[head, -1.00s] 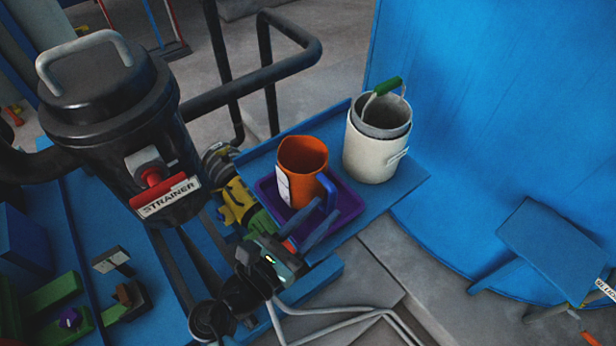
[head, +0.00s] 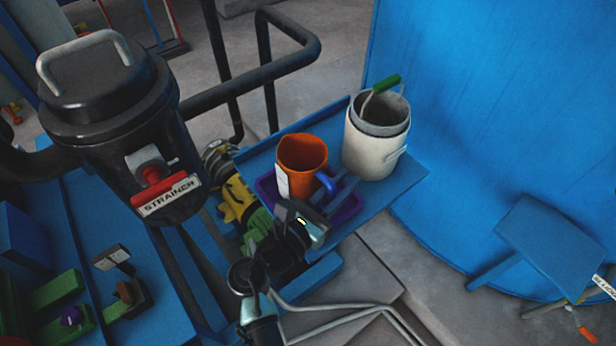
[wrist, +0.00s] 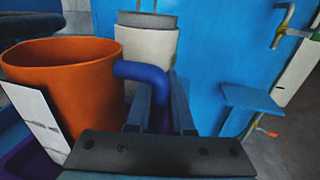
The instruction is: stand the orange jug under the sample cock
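The orange jug (head: 302,160) stands upright in a purple tray (head: 348,210) on a blue shelf. It has a white label and a blue handle (head: 326,184). My gripper (head: 338,192) is at the handle side of the jug. In the wrist view the jug (wrist: 75,85) is at left, and its blue handle (wrist: 158,85) lies between the two fingers of my gripper (wrist: 162,92). I cannot tell whether the fingers press on it.
A cream bucket (head: 372,150) with a green grip stands right behind the jug. A black strainer (head: 120,130) and dark pipes are at left. A large blue wall (head: 500,120) rises at right.

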